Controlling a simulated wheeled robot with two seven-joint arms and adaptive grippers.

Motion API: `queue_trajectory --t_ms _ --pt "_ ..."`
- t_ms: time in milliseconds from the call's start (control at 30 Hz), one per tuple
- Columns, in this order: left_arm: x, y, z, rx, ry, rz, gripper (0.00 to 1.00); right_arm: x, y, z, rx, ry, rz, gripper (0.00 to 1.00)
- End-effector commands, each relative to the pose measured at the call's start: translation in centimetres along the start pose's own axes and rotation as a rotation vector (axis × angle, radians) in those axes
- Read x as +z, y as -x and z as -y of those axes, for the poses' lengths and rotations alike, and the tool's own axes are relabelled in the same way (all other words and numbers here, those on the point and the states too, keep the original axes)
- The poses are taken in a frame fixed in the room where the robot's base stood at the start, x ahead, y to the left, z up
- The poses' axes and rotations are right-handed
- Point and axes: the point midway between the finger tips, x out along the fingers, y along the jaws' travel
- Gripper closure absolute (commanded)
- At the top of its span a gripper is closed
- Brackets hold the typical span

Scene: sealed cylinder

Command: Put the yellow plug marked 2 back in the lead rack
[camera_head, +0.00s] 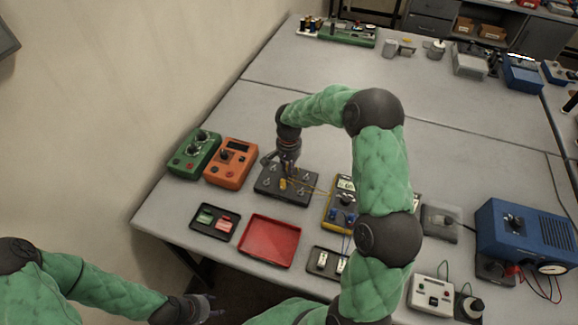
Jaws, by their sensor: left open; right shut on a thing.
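My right gripper (287,174) reaches down over a black block with several metal posts (266,189). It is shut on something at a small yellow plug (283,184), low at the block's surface. I cannot read a 2 on it, nor tell whether it is seated in the block or just above it. Thin yellow leads (312,188) run from there to a yellow meter (342,216). My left gripper (207,309) is open and empty, low at the front, off the table edge. I cannot single out the lead rack for certain; my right arm hides part of the table.
A green box (194,153) and an orange meter (232,162) stand left of the block. A black tray (204,232) and a red tray (270,241) lie in front. A blue supply unit (525,235) stands right. The table behind my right arm is mostly clear.

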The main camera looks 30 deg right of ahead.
Motion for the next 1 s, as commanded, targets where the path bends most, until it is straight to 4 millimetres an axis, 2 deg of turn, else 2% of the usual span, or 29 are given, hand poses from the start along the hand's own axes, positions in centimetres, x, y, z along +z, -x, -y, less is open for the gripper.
queue_trajectory --t_ms 500,533,600,633,1000 --pt "-0.02 -0.7 0.25 0.0 0.0 0.0 0.52 0.0 -0.99 -0.02 0.0 0.0 0.0 1.0" --pt "-0.02 -0.67 0.24 0.0 0.0 0.0 0.52 0.0 -0.96 -0.02 0.0 0.0 0.0 0.74" --pt "-0.02 -0.64 0.23 0.0 0.0 0.0 0.52 0.0 -0.92 -0.02 0.0 0.0 0.0 0.54" --pt "-0.02 -0.63 0.22 0.0 0.0 0.0 0.52 0.0 -0.91 -0.02 0.0 0.0 0.0 0.52" --pt "-0.03 -0.64 0.22 0.0 0.0 0.0 0.52 -0.04 -0.59 0.01 -0.001 0.0 -0.001 0.52"
